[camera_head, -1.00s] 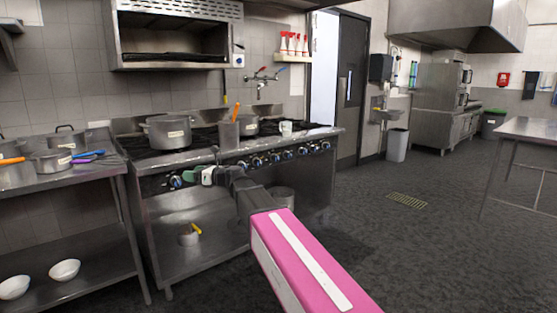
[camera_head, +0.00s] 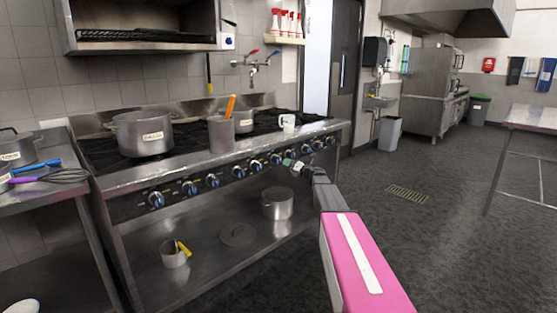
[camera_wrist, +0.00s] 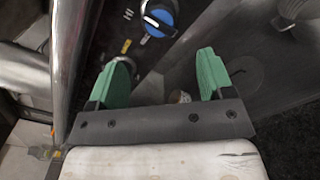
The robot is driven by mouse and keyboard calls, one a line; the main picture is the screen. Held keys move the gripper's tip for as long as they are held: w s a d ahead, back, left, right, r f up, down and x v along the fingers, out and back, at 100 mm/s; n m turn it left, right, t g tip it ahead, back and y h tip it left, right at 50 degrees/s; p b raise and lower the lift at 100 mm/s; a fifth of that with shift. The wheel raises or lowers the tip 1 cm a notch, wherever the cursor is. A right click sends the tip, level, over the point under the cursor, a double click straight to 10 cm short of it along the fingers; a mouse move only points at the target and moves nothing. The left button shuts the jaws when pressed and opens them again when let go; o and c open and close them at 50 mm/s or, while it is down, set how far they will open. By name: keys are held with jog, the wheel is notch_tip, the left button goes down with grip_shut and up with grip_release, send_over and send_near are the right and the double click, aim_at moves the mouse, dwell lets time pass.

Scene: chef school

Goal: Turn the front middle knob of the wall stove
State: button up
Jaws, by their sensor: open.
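The wall stove (camera_head: 140,262) stands against the tiled wall, with a row of several blue-capped knobs along its front panel. The middle knobs, such as one knob (camera_head: 238,172), lie left of my gripper in the head view. My gripper (camera_head: 291,163) is in front of the right half of the row and partly hides knobs there. In the wrist view its two green fingers (camera_wrist: 163,78) are spread with nothing between them. A blue knob (camera_wrist: 158,17) shows beyond the fingertips, not touching them. I cannot tell which knob of the row this is.
A large pot (camera_head: 142,134), a utensil holder (camera_head: 222,136) and a white mug (camera_head: 287,121) stand on the stove top. A pot (camera_head: 278,204) and a small pan (camera_head: 174,255) are on its lower shelf. A side table (camera_head: 40,195) adjoins at left.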

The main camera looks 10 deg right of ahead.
aim_at(280, 162)
jog(key=x, duration=1)
jog(key=shift+w+a, duration=0.1)
jog(key=shift+w, duration=0.25)
jog(key=c, duration=0.9)
